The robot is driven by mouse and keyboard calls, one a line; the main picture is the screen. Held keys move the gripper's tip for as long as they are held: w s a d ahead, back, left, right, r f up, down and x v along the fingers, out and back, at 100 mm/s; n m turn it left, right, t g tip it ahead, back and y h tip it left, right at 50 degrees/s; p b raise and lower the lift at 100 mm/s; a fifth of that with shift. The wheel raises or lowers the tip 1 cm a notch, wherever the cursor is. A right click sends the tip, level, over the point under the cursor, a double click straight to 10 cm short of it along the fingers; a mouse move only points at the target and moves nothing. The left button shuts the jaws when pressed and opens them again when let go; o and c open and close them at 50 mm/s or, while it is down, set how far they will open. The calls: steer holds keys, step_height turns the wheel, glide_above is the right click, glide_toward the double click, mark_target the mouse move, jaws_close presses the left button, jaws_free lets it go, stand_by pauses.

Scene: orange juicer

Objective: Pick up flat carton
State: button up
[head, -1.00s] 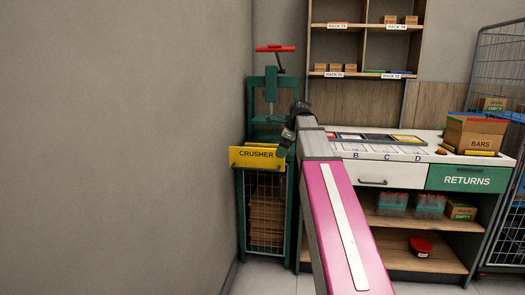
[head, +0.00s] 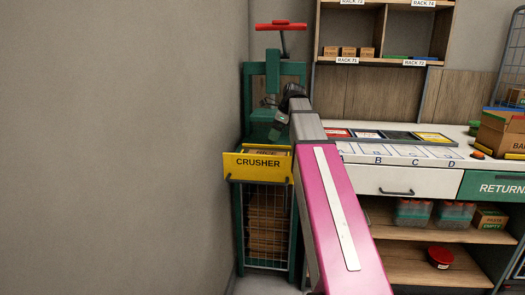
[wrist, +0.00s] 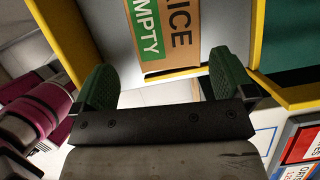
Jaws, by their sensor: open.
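A flat carton (wrist: 165,38) with a green and white label reading "RICE" and "EMPTY" lies inside the yellow-edged opening of the crusher, in the wrist view. In the head view a brown strip of it (head: 266,151) shows just behind the yellow front marked CRUSHER (head: 258,165). My gripper (wrist: 158,82) is open, its two green fingers spread below the carton in the picture, with nothing between them. I cannot tell whether they touch the carton.
The crusher's red handle (head: 281,27) stands above. A wire cage of flattened cardboard (head: 266,225) is below. A bare wall (head: 120,150) is close on the left. A counter (head: 420,178) with lettered spaces stands on the right, with a shelf rack (head: 385,60) above.

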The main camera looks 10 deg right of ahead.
mark_target(266, 153)
steer(key=shift+x, duration=5.45)
steer(key=shift+w+d, duration=0.1)
steer(key=shift+w, duration=0.05)
steer(key=c, duration=0.6)
